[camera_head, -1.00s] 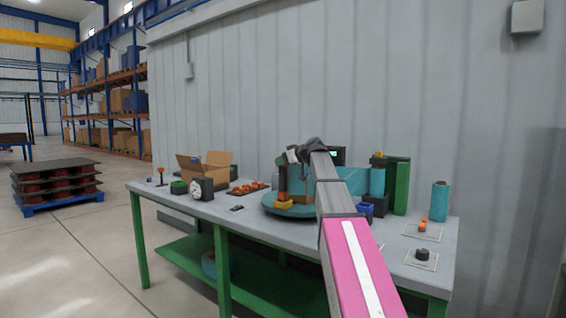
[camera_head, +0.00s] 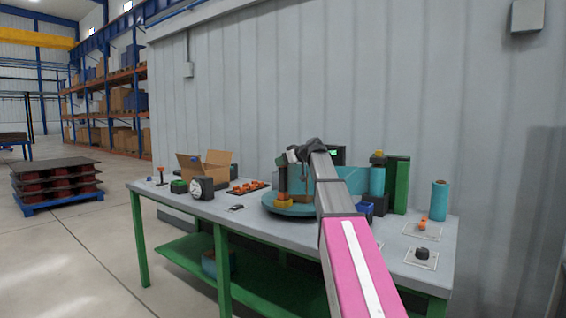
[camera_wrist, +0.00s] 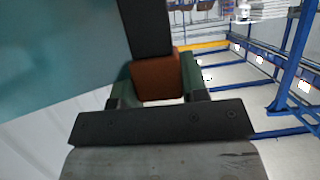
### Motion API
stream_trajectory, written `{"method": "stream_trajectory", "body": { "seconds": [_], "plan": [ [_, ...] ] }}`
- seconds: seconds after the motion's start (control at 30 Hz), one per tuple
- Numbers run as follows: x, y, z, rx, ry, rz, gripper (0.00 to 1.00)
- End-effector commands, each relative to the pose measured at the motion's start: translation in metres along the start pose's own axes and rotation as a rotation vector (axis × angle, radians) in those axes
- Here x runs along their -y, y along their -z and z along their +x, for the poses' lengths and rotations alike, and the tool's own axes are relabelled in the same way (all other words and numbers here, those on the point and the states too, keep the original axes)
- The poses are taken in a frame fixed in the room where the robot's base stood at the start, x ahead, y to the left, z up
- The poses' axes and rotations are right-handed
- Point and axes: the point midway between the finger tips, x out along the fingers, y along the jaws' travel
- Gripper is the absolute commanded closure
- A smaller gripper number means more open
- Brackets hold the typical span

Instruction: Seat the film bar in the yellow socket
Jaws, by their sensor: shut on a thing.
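My gripper (camera_wrist: 157,82) is shut on the film bar, gripping its orange-brown block (camera_wrist: 156,77) between two green fingers. A dark part of the bar (camera_wrist: 148,28) runs on beyond the block in the wrist view, beside a broad teal sheet of film (camera_wrist: 55,45). In the head view the orange part of the bar (camera_head: 282,179) stands about upright, directly over the yellow socket (camera_head: 283,203). The socket is at the front of the teal round turntable (camera_head: 290,212). I cannot tell whether the bar's lower end touches the socket or is inside it.
A teal film roll and green post (camera_head: 402,185) stand right of the turntable. Another teal roll (camera_head: 439,200) is at the table's right end. The wall is close behind.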

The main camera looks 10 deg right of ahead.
Motion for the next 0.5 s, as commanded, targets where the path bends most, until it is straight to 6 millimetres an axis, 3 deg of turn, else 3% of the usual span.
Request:
{"method": "stream_trajectory", "body": {
  "seconds": [0.5],
  "plan": [
    [0.0001, -0.0082, 0.0033, -0.001, 0.000, 0.000, 1.00]
  ]
}}
